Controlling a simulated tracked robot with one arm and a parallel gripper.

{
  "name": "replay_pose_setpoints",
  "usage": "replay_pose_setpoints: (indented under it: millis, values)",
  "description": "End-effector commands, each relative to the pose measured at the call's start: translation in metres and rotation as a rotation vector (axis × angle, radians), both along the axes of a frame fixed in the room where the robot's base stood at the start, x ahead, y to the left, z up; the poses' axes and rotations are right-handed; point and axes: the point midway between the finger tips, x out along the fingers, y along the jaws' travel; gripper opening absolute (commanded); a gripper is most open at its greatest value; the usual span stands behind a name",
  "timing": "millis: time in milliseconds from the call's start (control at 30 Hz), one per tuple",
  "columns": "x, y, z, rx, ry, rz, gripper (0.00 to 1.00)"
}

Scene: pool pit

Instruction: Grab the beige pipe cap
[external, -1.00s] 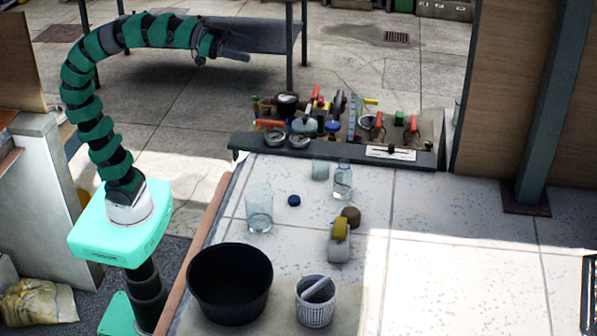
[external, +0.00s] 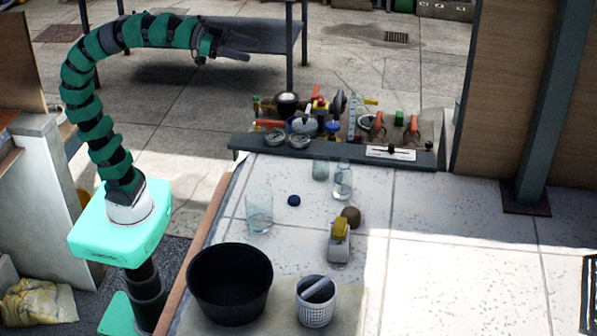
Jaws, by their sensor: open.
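A small round brown-tan piece (external: 351,215) lies on the pale tiled surface, just behind a yellow-topped item. It is the closest match to the beige pipe cap, but it is too small to be sure. My gripper (external: 243,49) is at the upper left, raised in front of the dark table. It is open, with nothing seen between its fingers. It is well away from the brown-tan piece, up and to the left of it.
The yellow-topped item (external: 340,238) stands in front of the brown-tan piece. Nearby are clear glass vessels (external: 259,210), a blue cap (external: 293,201), a black tub (external: 230,284) and a white basket (external: 316,304). A cluttered rack (external: 330,155) lies behind.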

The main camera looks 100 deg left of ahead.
Motion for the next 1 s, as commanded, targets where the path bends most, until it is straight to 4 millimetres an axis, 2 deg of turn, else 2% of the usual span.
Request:
replay_pose_setpoints:
  millis: [67,333,467,567,700,800,967,1000]
  values:
    - [0.000,0.000,0.000,0.000,0.000,0.000,0.67]
    - [0.002,0.001,-0.001,0.002,0.002,0.001,0.67]
    - [0.024,0.010,-0.016,0.028,0.017,0.015,0.67]
    - [0.060,0.024,-0.046,0.076,0.043,0.031,0.67]
    - [0.115,0.043,-0.106,0.165,0.085,0.028,0.67]
    - [0.147,0.051,-0.152,0.229,0.109,0.003,0.67]
    - [0.183,0.054,-0.233,0.305,0.149,-0.074,0.67]
    - [0.189,0.052,-0.255,0.318,0.159,-0.102,0.67]
